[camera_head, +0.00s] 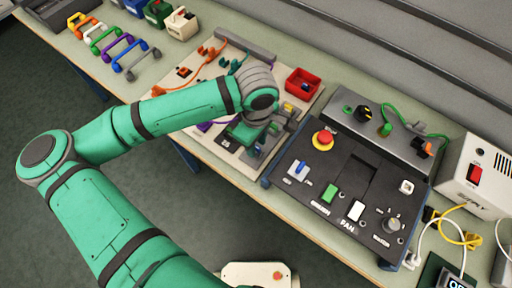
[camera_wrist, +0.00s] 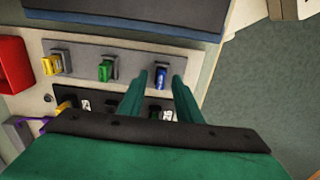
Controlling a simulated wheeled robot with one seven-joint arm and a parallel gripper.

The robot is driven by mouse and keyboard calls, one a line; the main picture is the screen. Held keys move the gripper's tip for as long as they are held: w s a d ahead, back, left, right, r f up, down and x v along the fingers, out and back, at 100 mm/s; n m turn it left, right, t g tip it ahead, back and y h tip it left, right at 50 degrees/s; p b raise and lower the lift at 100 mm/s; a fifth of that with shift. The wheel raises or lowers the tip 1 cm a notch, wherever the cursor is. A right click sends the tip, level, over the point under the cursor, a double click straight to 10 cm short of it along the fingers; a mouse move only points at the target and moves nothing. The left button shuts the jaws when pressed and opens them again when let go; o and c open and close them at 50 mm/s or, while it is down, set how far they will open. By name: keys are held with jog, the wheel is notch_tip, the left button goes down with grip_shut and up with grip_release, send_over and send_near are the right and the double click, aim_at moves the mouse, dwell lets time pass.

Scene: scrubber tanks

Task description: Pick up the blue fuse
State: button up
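The blue fuse (camera_wrist: 160,78) stands upright in a grey strip (camera_wrist: 130,60) in the wrist view, at the right end of a row with a green fuse (camera_wrist: 106,70) and a yellow fuse (camera_wrist: 52,64). My gripper (camera_wrist: 161,82) is open, and its two dark green fingers appear on either side of the blue fuse. I cannot tell how deep the fingertips reach or whether they touch it. In the head view my gripper (camera_head: 243,132) is over the board, and my arm hides much of that area; I cannot make out the blue fuse there.
A black strip (camera_wrist: 97,105) with labelled slots lies beside the grey strip. A red bin (camera_head: 303,83) is on the board. A black control panel (camera_head: 335,185) stands close on the right. Coloured handles (camera_head: 118,50) are at the back left.

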grip_shut()
jog(key=shift+r, duration=0.1)
jog(key=shift+a+r, duration=0.1)
jog(key=shift+r, duration=0.45)
jog(key=s+a+r, duration=0.9)
jog(key=s+r, duration=0.1)
jog(key=r, duration=0.1)
jog(key=shift+a, duration=0.35)
